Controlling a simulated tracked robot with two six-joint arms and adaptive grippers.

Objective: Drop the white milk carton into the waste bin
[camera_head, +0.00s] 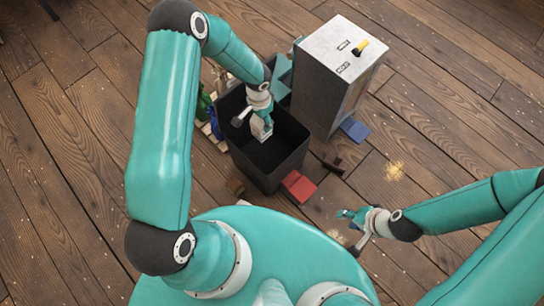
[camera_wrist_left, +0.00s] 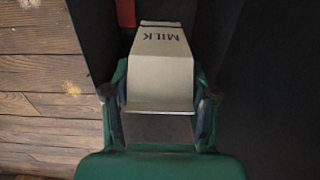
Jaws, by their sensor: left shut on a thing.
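The white milk carton (camera_wrist_left: 160,75), with "MILK" printed on it, sits between the fingers of my left gripper (camera_wrist_left: 158,115), which is shut on it. In the head view the carton (camera_head: 261,127) shows below my left gripper (camera_head: 260,112), over the opening of the dark waste bin (camera_head: 268,178). The bin's dark walls also show around the carton in the left wrist view (camera_wrist_left: 240,90). How deep the carton hangs in the bin is hard to tell. My right gripper (camera_head: 350,222) is low at the right, apart from the bin; its fingers are too small to read.
A tall box with a pale top (camera_head: 340,50) stands just behind and right of the bin, with a yellow and black item (camera_head: 360,47) on top. Red (camera_head: 299,186) and blue (camera_head: 354,129) pieces lie on the wooden floor. Green and blue items (camera_head: 208,110) stand left of the bin.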

